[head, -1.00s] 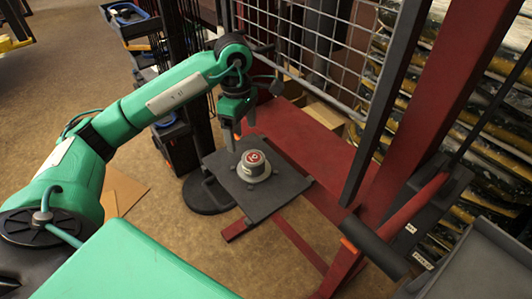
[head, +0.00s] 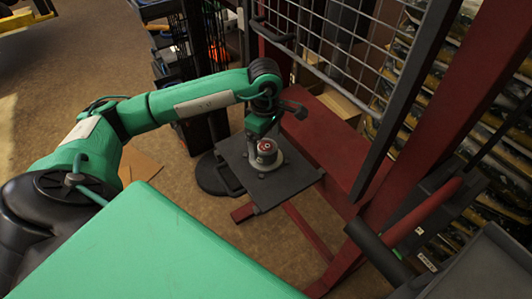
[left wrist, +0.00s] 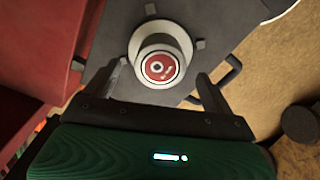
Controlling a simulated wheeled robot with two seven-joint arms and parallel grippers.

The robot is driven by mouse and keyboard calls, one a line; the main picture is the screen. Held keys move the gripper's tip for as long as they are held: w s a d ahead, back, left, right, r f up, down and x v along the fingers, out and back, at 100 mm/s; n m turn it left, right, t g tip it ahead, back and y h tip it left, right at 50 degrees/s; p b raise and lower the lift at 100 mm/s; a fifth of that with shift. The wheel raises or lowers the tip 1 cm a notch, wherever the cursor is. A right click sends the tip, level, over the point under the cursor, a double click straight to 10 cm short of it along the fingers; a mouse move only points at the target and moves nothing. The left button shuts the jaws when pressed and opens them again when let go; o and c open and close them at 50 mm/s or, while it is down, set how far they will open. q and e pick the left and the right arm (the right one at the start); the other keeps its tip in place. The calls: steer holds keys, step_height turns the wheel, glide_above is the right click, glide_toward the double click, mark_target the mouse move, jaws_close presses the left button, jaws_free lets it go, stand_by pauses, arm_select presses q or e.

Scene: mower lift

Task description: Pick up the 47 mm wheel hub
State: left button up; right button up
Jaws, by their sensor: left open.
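The wheel hub (head: 267,151) is a pale grey stepped cylinder with a round red label on top. It stands upright on a dark grey square plate (head: 290,184). In the left wrist view the hub (left wrist: 160,52) is at the upper middle, its red label facing the camera. My right gripper is not in view.
A red lift frame (head: 325,140) with a wire mesh panel (head: 325,40) stands behind and right of the plate. A red and black handle (head: 420,212) is at the right. A dark round base (head: 215,176) is left of the plate.

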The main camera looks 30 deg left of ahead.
mark_target(266, 147)
arm_select(q)
step_height(266, 147, down, 4)
steer(key=shift+d+r+p, duration=0.1)
steer(key=shift+r+p, duration=0.15)
steer(key=shift+p, duration=0.45)
steer(key=shift+f, duration=0.5)
steer(key=c, duration=1.7)
steer(key=shift+r, duration=0.2)
steer(key=shift+w+r, duration=0.1)
steer(key=shift+r, duration=0.5)
steer(key=shift+r+b, duration=1.45)
steer(key=shift+r, duration=7.6)
